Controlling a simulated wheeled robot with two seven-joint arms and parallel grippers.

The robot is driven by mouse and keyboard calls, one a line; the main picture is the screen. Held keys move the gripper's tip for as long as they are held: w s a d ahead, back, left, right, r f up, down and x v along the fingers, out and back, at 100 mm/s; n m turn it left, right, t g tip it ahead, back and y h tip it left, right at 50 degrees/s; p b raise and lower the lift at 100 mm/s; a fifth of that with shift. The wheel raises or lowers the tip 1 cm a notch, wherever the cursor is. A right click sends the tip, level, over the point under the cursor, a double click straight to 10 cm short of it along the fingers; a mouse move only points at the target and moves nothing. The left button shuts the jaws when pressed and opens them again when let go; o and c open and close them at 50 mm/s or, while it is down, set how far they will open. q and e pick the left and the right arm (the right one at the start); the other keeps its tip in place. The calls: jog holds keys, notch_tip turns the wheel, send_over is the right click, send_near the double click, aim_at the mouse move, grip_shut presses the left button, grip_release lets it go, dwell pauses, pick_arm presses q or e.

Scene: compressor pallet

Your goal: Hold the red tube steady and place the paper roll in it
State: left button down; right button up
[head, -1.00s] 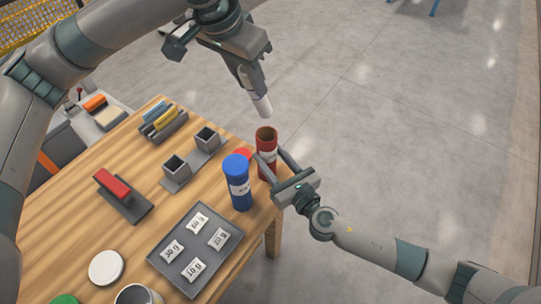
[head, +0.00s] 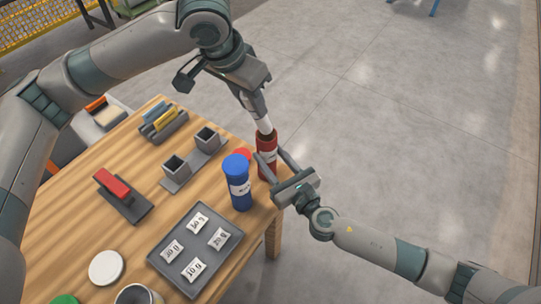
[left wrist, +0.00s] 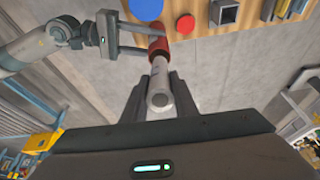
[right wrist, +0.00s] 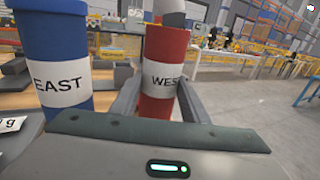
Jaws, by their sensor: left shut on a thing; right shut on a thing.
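The red tube (head: 267,159) stands upright near the table's far right edge, with a white label that reads "WES" in the right wrist view (right wrist: 163,75). My right gripper (head: 271,163) is shut on the red tube from the side. My left gripper (head: 252,103) is shut on the white paper roll (head: 264,125) and holds it above the tube. The roll's lower end is at the tube's mouth; I cannot tell how far it is inside. In the left wrist view the roll (left wrist: 159,85) points toward the red tube (left wrist: 157,45).
The blue tube (head: 238,185), labelled "EAST", stands close beside the red one. A red lid (head: 242,154) lies behind it. A grey tray (head: 158,262) with several labelled packets, grey square cups (head: 176,168) and a white disc (head: 106,267) are on the table.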

aim_at(252, 115)
pick_arm(q)
jog(key=shift+f, duration=2)
jog(key=c, duration=1.3)
grip_release()
jog(key=shift+c, duration=0.2)
jog(key=shift+r, duration=0.2)
jog(key=v, duration=1.1)
jog(key=shift+a+r, duration=0.1)
jog(key=shift+r, duration=0.25)
pick_arm(e)
jog(key=o, duration=1.1)
jog(key=shift+o, duration=0.2)
jog(key=v, duration=1.2)
